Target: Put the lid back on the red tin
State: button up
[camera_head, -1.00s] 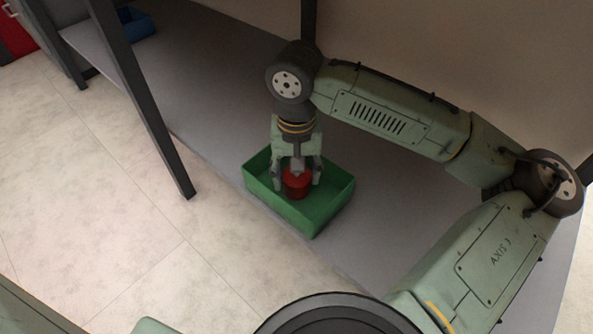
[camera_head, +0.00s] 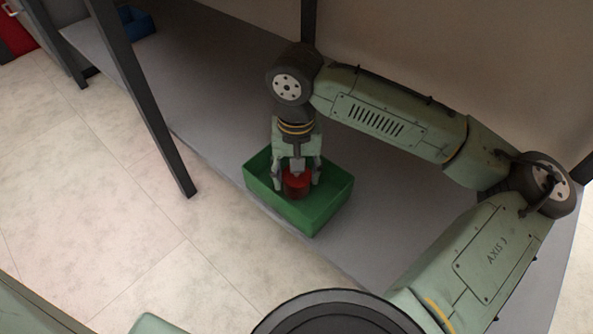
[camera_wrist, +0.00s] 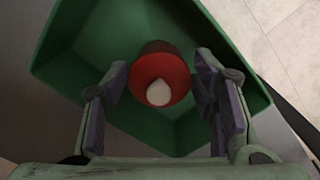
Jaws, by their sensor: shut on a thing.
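The red tin (camera_head: 294,191) stands inside a green bin (camera_head: 328,212) on the grey shelf. A red round lid (camera_wrist: 180,78) with a pale knob (camera_wrist: 159,92) shows in the wrist view, in front of the darker red side of the tin (camera_wrist: 153,47). The lid (camera_head: 303,177) is over the tin in the head view; I cannot tell whether it is fully seated. The wrist view shows both fingers of my gripper (camera_wrist: 160,66).
The green bin's walls surround my fingers closely. A blue bin (camera_head: 138,22) sits far left on the grey shelf (camera_head: 215,95). A dark upright post (camera_head: 150,110) stands left of the bin at the shelf's front edge. The shelf between them is clear.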

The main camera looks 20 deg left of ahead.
jog(key=o, duration=0.9)
jog(key=shift+o, duration=0.7)
jog(key=o, duration=0.4)
jog(key=shift+r, duration=0.1)
notch_tip(320, 180, up, 7)
jog(key=p, duration=0.8)
